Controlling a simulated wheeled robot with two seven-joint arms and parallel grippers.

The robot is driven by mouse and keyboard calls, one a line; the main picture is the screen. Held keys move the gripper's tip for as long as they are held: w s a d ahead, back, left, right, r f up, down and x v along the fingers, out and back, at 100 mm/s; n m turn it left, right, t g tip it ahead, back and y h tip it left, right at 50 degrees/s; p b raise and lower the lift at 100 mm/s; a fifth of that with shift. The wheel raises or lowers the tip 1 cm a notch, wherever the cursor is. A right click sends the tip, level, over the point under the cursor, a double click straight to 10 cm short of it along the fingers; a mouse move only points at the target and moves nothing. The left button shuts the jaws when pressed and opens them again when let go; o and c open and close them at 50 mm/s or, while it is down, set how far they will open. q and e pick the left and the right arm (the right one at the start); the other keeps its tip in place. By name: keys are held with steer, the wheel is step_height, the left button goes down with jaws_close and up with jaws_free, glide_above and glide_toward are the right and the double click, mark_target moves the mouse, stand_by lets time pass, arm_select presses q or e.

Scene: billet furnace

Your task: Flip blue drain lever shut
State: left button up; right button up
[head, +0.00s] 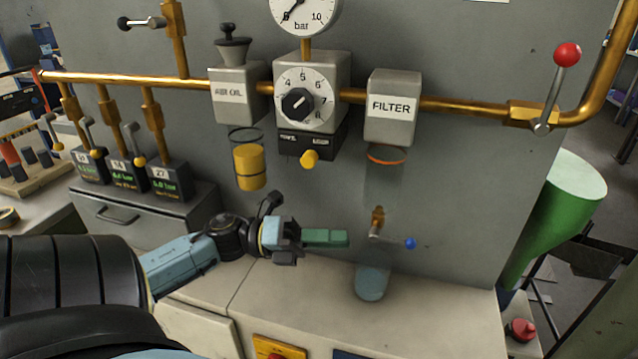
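The drain lever is a short metal arm with a blue knob (410,243). It sticks out to the right, dipping slightly, from a small brass drain valve (378,217) under the filter (392,106). A translucent bluish cup (372,283) stands on the bench below the valve. My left gripper (340,238) has green fingers pointing right, toward the valve. In the picture its tips are left of the valve, with a gap between them. The fingers overlap into one block, so their opening is hidden. My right gripper is not in view.
A brass pipe (440,104) runs along the grey panel, with a red-knobbed lever (567,54) at right. A regulator (310,92) and an oiler with a yellow-filled bowl (249,167) hang above my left gripper. Bench (440,300) right of the cup is clear.

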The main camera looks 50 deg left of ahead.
arm_select(q)
steer(key=shift+v, duration=1.2)
